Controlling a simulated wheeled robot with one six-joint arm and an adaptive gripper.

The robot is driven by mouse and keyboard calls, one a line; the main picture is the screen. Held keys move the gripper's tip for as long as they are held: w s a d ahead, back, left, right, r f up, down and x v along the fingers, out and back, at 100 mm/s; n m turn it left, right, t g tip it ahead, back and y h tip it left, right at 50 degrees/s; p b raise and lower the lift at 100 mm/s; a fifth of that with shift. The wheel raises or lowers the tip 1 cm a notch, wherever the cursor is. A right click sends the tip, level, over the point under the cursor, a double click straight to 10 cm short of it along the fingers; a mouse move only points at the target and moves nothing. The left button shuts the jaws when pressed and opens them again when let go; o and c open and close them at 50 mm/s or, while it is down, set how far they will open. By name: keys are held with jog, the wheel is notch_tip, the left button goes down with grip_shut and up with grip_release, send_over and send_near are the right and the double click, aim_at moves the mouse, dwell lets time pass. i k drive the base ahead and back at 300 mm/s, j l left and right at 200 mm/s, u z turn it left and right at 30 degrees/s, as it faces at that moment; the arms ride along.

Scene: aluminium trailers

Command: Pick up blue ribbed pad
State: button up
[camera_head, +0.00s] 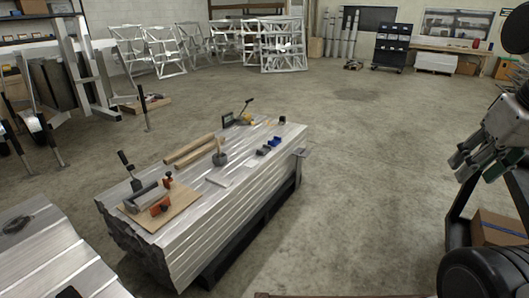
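Two small blue pieces lie close together on the right part of the top of a long stack of aluminium profiles (235,230). My gripper (477,167) is at the right edge of the view, raised well away from the stack. Its fingers are spread, with nothing visible between them.
Wooden bars (190,150), a grey mallet-like tool (219,157), a board (160,206) with clamps and a yellow-marked tool (244,119) also lie on the stack. Another metal stack (50,255) stands front left. A cardboard box (497,228) is at right. Floor between is clear.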

aim_at(276, 141)
jog(key=i+l, duration=0.15)
jog(key=i, duration=0.65)
jog(key=i+l, duration=0.15)
jog(key=i, duration=0.7)
jog(key=i+l, duration=0.15)
jog(key=i, duration=0.65)
jog(key=i+l+u, duration=0.1)
jog(key=i+u, duration=0.25)
jog(key=i+l+u, duration=0.1)
jog(key=u, duration=0.3)
jog(key=i+l+u, duration=0.35)
jog(key=j+u, duration=0.1)
jog(key=u, duration=0.15)
jog(key=k, duration=0.05)
